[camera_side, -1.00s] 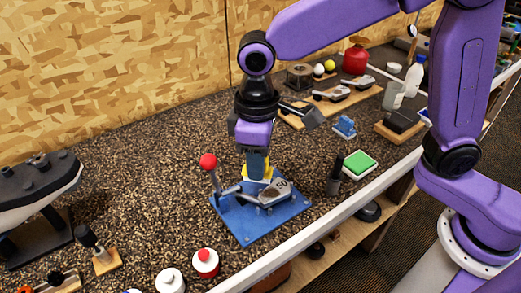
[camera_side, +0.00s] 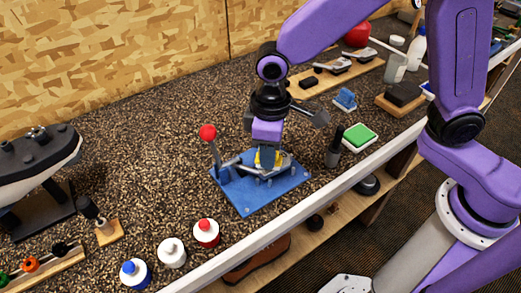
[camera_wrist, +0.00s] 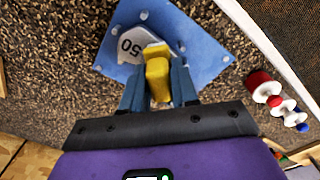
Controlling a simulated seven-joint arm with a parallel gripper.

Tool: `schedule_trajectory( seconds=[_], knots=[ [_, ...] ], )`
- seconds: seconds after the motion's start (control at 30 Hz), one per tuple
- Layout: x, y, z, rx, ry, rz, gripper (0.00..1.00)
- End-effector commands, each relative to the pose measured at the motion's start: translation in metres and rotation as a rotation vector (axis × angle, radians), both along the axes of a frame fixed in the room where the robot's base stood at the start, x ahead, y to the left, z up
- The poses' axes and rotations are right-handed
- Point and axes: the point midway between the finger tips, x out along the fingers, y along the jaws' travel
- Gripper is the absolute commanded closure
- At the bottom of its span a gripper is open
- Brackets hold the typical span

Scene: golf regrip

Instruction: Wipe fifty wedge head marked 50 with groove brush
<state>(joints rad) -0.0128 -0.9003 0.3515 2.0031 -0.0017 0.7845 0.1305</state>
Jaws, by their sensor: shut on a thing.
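My gripper (camera_wrist: 158,88) is shut on a yellow brush (camera_wrist: 157,72), which also shows between the fingers in the side view (camera_side: 266,157). The wedge head (camera_wrist: 131,47) is grey and marked 50. It lies on a blue fixture plate (camera_wrist: 101,66) with a red-knobbed lever (camera_side: 208,132). The brush is over the head, beside the number, and covers part of its face. Bristle contact is hidden. In the side view my gripper hides much of the head.
A green pad (camera_side: 361,137) and a dark upright holder (camera_side: 333,153) stand right of the plate. Capped bottles (camera_side: 172,252) stand in front, near the white bench edge (camera_side: 262,238). A wooden rack (camera_side: 340,76) with club heads lies behind.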

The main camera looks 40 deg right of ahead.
Motion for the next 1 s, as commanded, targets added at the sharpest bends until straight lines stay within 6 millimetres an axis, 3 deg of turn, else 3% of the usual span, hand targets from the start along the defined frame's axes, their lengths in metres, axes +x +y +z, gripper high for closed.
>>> schedule_trajectory(
  seconds=[0.4, 1.0],
  knots=[
    [-0.001, -0.035, 0.0, -0.004, 0.002, 0.0, 1.0],
    [0.0, 0.015, -0.001, -0.003, 0.003, 0.002, 1.0]
  ],
)
